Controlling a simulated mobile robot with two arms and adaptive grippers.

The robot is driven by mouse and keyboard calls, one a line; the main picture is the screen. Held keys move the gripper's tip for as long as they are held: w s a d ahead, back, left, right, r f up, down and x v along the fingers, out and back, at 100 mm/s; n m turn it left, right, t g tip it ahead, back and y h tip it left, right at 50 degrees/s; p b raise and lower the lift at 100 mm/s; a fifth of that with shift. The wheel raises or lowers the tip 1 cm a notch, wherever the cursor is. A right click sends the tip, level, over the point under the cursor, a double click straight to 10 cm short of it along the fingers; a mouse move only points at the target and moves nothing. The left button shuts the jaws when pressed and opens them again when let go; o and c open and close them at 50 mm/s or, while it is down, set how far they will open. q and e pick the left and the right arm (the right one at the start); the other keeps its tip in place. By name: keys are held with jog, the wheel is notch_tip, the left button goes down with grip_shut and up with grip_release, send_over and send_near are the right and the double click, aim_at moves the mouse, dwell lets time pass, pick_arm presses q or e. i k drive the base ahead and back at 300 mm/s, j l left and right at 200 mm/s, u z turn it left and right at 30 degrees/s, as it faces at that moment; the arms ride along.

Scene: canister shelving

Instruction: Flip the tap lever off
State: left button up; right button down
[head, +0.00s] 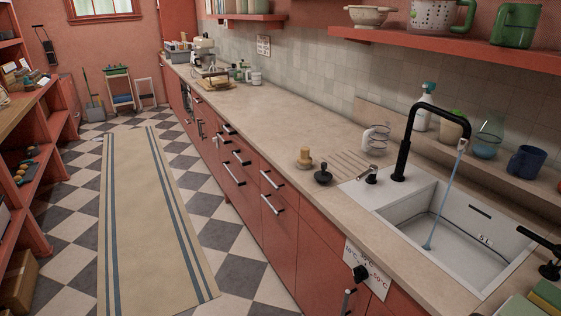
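A black gooseneck tap (403,150) stands behind the left part of the white sink (395,213). Neither of my grippers shows in the head view.
A black round stopper (323,177) and a wooden-handled brush (304,158) stand on the counter left of the sink. A spray bottle (425,110) and a blue mug (526,161) stand on the ledge behind. The striped rug (150,220) is clear.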

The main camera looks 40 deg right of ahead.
aim_at(373, 169)
jog(key=i+j+z, duration=0.1)
jog(key=i+z, duration=0.2)
jog(key=i, duration=0.2)
jog(key=i+j+z, duration=0.25)
jog(key=i, duration=0.2)
jog(key=i+j+z, duration=0.3)
jog(key=i, duration=0.15)
jog(key=i+j+z, duration=0.3)
jog(key=z, duration=0.15)
jog(key=i+j+z, duration=0.3)
jog(key=j+z, duration=0.2)
jog(key=i+j+z, duration=0.2)
jog(key=j+z, duration=0.25)
